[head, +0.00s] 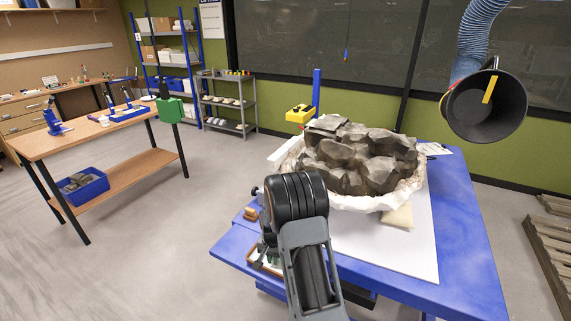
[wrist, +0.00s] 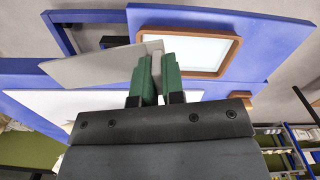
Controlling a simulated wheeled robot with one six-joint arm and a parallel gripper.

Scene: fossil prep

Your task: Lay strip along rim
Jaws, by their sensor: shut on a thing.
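My gripper (wrist: 157,78) has green fingers shut on a flat pale strip (wrist: 100,68). In the head view my own arm hides the gripper and the strip. A grey-brown rock (head: 355,158) sits in a white jacket with a rough rim (head: 372,203) on the blue table (head: 455,210), beyond my arm. The strip is not seen touching the rim.
A brown-framed tray with a pale inside (wrist: 229,58) lies at the table's near-left edge, partly behind my arm in the head view. A cream pad (head: 398,217) lies before the jacket on the white sheet (head: 425,250). A black extraction hood (head: 487,105) hangs at right.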

